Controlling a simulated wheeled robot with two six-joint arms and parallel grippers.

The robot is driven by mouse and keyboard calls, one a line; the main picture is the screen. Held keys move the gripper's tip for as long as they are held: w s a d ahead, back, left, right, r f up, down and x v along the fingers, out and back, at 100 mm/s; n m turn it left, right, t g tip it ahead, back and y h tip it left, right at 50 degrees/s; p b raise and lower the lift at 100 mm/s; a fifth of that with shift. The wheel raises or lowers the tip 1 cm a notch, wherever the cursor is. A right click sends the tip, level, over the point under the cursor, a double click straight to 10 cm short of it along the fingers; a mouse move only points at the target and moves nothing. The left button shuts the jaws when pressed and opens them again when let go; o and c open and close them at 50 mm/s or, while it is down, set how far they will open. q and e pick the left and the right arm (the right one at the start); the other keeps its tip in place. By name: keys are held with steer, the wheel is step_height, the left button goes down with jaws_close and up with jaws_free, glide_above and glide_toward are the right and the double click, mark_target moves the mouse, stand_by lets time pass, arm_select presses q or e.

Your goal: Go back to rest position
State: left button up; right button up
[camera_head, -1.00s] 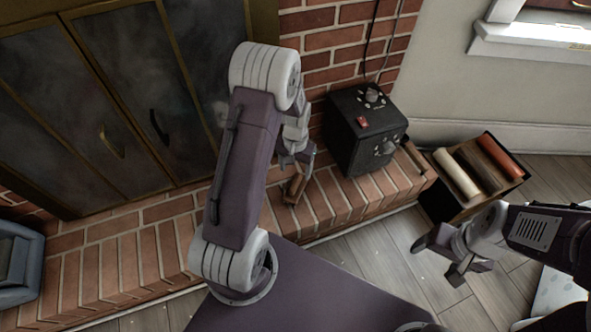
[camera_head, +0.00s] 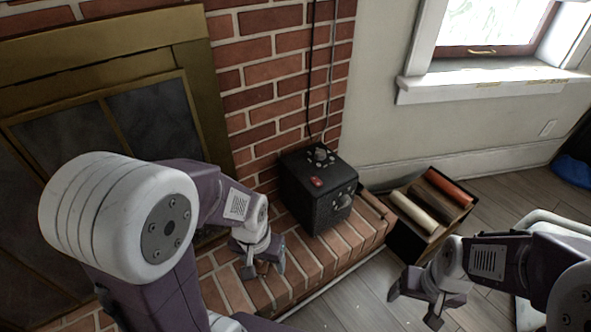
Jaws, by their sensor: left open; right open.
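My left gripper (camera_head: 264,268) is open, low over the brick hearth ledge, left of a black control box. A small brown object (camera_head: 262,267) shows at its fingers, mostly hidden by them; I cannot tell whether they touch it. My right gripper (camera_head: 414,304) is open and empty over the wooden floor, in front of the box of rolls. My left arm's large white joint and purple link cover the lower left of the view.
The black control box (camera_head: 318,190) with a red switch stands on the brick ledge (camera_head: 345,247). A dark box (camera_head: 405,239) holding several rolls stands on the floor to its right. A brass-framed fireplace door (camera_head: 75,135) is at left. Floor shows between the ledge and my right arm.

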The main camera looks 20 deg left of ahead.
step_height(320, 180, up, 41)
steer(key=p, duration=3.9)
